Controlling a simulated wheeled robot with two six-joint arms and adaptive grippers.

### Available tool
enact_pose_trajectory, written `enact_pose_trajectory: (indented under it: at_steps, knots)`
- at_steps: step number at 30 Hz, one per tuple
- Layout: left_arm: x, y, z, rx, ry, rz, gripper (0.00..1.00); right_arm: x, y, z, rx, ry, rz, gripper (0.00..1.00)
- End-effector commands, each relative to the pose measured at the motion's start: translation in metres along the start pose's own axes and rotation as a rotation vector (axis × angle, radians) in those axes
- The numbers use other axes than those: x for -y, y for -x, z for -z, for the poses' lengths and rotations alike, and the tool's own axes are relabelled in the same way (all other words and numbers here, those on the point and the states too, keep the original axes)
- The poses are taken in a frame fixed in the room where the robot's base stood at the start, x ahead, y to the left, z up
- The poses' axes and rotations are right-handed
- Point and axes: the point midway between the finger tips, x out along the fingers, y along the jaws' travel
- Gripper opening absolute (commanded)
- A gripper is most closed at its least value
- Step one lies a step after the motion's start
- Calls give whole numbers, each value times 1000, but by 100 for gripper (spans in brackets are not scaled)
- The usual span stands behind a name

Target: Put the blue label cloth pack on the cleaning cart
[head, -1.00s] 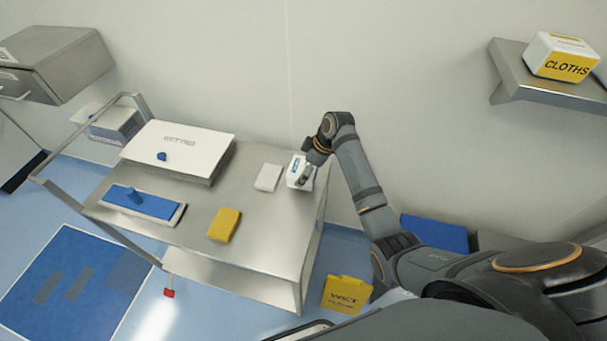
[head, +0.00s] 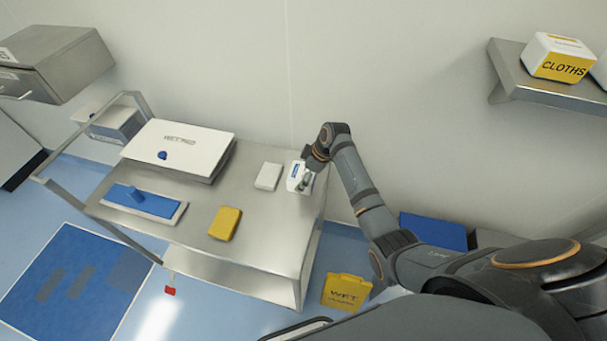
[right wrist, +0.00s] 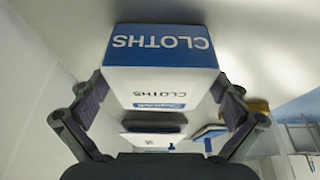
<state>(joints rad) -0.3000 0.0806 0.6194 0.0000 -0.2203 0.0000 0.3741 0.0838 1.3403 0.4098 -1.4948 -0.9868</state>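The cloth pack (head: 293,176) is a white box with a blue label, at the right end of the cleaning cart (head: 262,238) in the head view. In the right wrist view the pack (right wrist: 160,80) fills the upper middle, with "CLOTHS" on its blue band. My right gripper (head: 305,180) has its fingers on both sides of the pack and looks shut on it. I cannot tell whether the pack's base touches the cart top. My left gripper is not in view.
The cart also carries a white pad (head: 268,176), a yellow pad (head: 225,223), a blue mop pad (head: 146,202) and a white lidded box (head: 178,150). A yellow-label cloths box (head: 558,60) stands on the wall shelf (head: 550,92). A yellow WET sign (head: 346,291) stands below.

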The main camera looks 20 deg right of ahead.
Motion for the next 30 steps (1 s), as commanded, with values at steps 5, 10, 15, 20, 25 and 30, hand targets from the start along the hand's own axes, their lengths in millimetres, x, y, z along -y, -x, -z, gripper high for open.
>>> enact_pose_trajectory:
  at_steps: [5, 10, 15, 20, 25, 30]
  knots:
    - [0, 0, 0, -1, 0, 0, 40, 0, 1, 0, 0, 0, 0, 100]
    - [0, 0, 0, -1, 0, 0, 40, -1, 22, 1, -1, 0, -3, 100]
    - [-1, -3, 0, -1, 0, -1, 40, -2, 64, 0, 0, 3, -6, 100]
    - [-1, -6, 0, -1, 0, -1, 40, -1, 99, 1, 0, 1, -5, 100]
    - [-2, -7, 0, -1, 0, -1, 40, -1, 119, 1, 0, 0, -1, 100]
    - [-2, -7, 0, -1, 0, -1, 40, 0, 123, 1, 0, 0, 0, 100]
